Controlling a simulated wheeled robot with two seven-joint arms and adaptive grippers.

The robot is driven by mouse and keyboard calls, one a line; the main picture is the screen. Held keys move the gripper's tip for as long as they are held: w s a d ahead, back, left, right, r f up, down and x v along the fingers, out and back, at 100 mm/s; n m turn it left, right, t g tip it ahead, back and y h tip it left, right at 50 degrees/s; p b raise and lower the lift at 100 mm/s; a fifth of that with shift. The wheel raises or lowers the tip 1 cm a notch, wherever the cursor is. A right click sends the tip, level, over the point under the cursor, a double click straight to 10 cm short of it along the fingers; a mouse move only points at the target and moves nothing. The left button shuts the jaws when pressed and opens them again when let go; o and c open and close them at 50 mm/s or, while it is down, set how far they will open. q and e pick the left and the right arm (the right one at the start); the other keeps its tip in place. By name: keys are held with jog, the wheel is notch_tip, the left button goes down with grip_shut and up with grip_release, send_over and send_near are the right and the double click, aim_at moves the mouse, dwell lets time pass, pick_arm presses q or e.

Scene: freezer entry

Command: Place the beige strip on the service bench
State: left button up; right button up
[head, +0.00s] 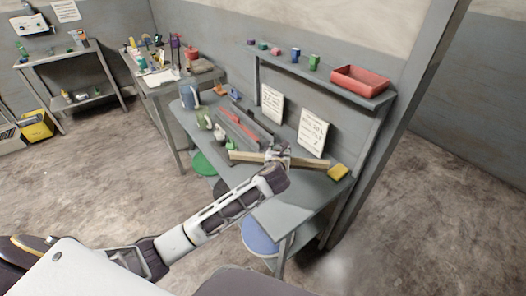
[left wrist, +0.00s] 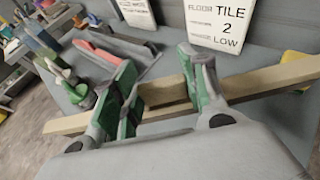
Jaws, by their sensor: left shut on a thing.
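The beige strip (head: 245,156) is long and narrow and lies crosswise over the bench with the grey top (head: 290,212). My left gripper (head: 278,154) reaches in from the front and is shut on the strip near its middle. In the left wrist view the green-padded fingers (left wrist: 165,80) stand on either side of the strip (left wrist: 262,82), which sticks out left and right. I cannot tell whether the strip touches the bench top. My right gripper is not in view.
A grey tool with a red part (head: 238,128), a blue jug (head: 189,96) and green items stand at the bench's left. A yellow sponge-like block (head: 338,172) lies near the right end. Signs lean at the back, below a shelf with a red tray (head: 360,83). The front right top is bare.

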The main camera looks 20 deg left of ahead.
pick_arm(q)
notch_tip(320, 180, down, 4)
jog(key=shift+f, duration=0.7)
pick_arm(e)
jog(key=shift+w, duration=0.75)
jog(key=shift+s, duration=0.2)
pick_arm(q)
jog(key=shift+f, duration=1.85)
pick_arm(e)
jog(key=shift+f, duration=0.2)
pick_arm(q)
jog(key=o, duration=1.4)
jog(key=shift+f, duration=0.1)
jog(key=shift+s, duration=0.1)
jog(key=shift+v, duration=6)
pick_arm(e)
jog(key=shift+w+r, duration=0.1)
